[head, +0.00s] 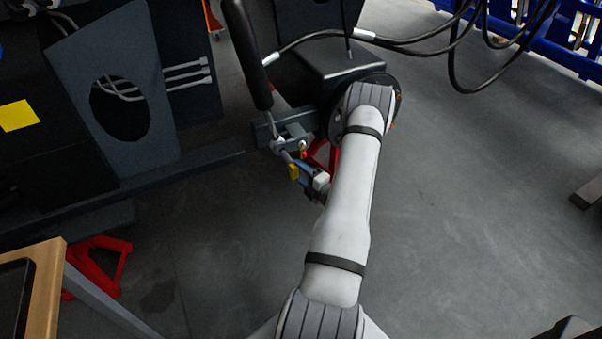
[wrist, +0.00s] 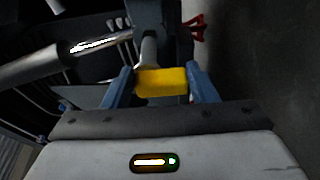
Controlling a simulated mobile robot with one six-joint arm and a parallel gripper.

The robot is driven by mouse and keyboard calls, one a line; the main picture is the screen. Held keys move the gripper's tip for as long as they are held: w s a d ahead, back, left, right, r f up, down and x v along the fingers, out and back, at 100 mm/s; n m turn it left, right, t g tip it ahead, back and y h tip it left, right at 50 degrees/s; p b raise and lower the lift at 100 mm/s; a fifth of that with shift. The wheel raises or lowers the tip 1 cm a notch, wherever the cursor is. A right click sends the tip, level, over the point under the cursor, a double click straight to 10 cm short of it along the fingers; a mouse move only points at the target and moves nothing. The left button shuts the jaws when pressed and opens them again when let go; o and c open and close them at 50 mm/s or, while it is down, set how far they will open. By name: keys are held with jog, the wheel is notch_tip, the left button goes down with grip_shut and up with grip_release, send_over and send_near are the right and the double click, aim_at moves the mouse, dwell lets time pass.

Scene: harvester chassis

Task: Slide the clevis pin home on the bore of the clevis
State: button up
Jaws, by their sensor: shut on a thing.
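The clevis pin is a grey shaft (wrist: 148,50) with a yellow grip piece (wrist: 162,83). My gripper (wrist: 161,85) is shut on the yellow piece, one blue finger on each side. The shaft points away from my gripper toward the dark grey clevis (wrist: 157,14). The shaft's far end meets or overlaps the clevis in view. The bore is hidden, so I cannot tell how far the pin is in.
A black cylinder with a bright rod (head: 247,55) comes down to the clevis; its rod also shows in the wrist view (wrist: 95,43). A red part (head: 318,155) is behind my gripper. Dark chassis panels (head: 115,90) stand left. Hoses hang above.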

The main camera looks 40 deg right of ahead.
jog(key=shift+w, duration=0.15)
jog(key=w+d+b, duration=0.1)
jog(key=w, duration=0.6)
jog(key=shift+d, duration=0.4)
jog(key=o, duration=1.5)
jog(key=shift+w, duration=0.1)
jog(key=s+p, duration=0.1)
jog(key=s, duration=0.7)
jog(key=shift+d+p, duration=0.2)
jog(key=shift+p, duration=0.15)
jog(key=shift+w, duration=0.1)
